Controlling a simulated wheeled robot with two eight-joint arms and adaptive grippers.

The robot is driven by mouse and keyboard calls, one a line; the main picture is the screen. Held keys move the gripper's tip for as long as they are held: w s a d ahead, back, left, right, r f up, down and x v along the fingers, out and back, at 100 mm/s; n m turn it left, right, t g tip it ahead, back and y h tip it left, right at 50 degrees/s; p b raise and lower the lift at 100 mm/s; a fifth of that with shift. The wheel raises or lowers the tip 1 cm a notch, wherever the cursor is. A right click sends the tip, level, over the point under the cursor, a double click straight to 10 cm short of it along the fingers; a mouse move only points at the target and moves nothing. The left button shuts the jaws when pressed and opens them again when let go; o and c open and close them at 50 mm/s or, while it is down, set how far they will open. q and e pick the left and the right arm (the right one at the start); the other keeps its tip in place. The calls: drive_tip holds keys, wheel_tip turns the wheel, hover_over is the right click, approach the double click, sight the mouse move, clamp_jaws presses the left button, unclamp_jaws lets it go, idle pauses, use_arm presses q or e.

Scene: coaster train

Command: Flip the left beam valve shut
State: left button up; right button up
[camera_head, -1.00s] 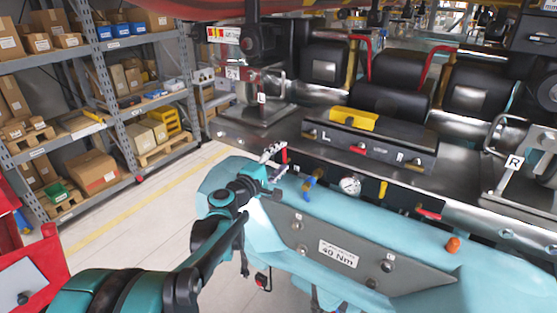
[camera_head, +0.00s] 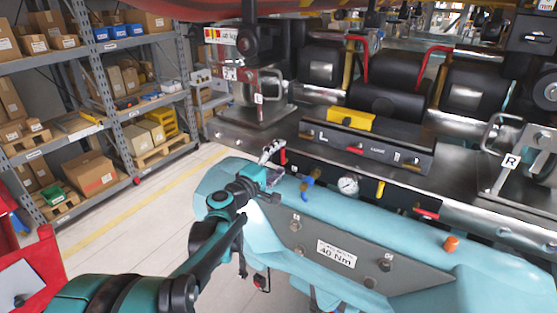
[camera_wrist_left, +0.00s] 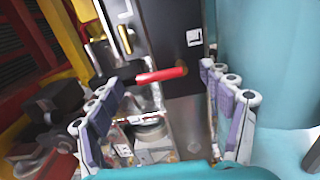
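A red lever (camera_head: 283,156), which looks like the left beam valve's handle, stands at the left end of the teal beam (camera_head: 345,215). In the left wrist view the red lever (camera_wrist_left: 162,75) lies nearly level, ahead of and between the two finger rows. My left gripper (camera_head: 271,163) is beside the lever, just left of it in the head view. In the left wrist view it (camera_wrist_left: 168,120) is open, with nothing between its fingers. Contact with the lever is not visible. My right gripper is not in view.
A blue fitting (camera_head: 308,187) and a round gauge (camera_head: 348,185) sit right of the lever on the beam. A black panel marked L and R (camera_head: 368,145) stands behind. Shelving (camera_head: 110,95) is at left. The floor (camera_head: 130,215) between is clear.

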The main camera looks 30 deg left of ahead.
use_arm(q)
drive_tip(key=shift+s+a, duration=0.15)
drive_tip(key=shift+s, duration=0.3)
drive_tip(key=s, duration=1.1)
drive_tip(key=shift+a, duration=0.35)
